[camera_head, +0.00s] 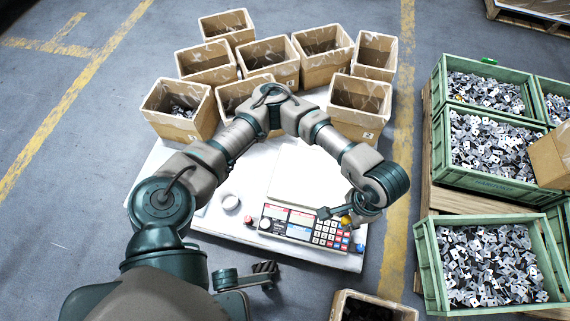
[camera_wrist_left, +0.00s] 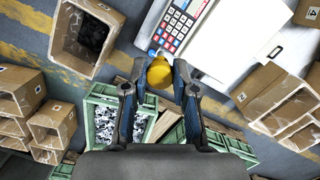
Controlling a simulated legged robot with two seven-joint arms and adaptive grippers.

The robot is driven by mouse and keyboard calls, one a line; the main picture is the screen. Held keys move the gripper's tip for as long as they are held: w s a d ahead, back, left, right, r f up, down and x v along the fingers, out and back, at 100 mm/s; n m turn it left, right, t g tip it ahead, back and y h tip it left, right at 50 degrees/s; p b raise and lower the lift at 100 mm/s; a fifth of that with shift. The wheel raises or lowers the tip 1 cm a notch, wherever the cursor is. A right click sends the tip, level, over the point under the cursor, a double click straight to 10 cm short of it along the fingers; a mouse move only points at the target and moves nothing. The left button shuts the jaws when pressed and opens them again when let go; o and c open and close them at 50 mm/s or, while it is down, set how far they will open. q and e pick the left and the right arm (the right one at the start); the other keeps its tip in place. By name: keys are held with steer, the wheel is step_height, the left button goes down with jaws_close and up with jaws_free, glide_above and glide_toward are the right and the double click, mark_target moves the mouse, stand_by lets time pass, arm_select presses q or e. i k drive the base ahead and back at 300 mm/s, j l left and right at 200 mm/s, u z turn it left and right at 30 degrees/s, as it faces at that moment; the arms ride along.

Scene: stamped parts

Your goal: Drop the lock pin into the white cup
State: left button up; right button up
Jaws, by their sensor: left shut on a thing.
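My left gripper (camera_head: 340,216) is over the right front of the white table, above the keypad of the scale. It is shut on a small yellow rounded piece (camera_head: 346,221), which I take for the lock pin; its shape is partly hidden by the fingers. In the left wrist view the yellow piece (camera_wrist_left: 160,73) sits between the two fingertips (camera_wrist_left: 159,80), with a small bluish bit at its far end. The white cup (camera_head: 230,202) stands on the table at the left, well apart from the gripper. A dark part at the bottom, perhaps my right gripper (camera_head: 262,275), shows only partly.
The scale (camera_head: 302,226) has a display and a keypad. A red button (camera_head: 248,219) is near the cup. Several cardboard boxes (camera_head: 268,62) stand behind, and another (camera_head: 372,308) is in front. Green crates (camera_head: 489,180) of metal parts stand at the right.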

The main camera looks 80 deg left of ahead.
mark_target(230, 203)
steer(key=k+l+u, duration=0.15)
steer(key=k+u, duration=0.45)
steer(key=u, duration=0.15)
steer(key=k+u, duration=0.4)
steer(key=k+j+u, duration=0.1)
steer(key=k+u, duration=0.15)
steer(key=u, duration=0.15)
steer(key=k+j, duration=0.2)
steer(key=k, duration=0.15)
steer(key=k+j, duration=0.25)
steer(key=z, duration=0.4)
steer(key=i+j+z, duration=0.35)
steer(key=i, duration=0.15)
steer(key=i+j+z, duration=0.35)
steer(key=i+j, duration=0.5)
steer(key=j+z, duration=0.05)
steer(key=j, duration=0.05)
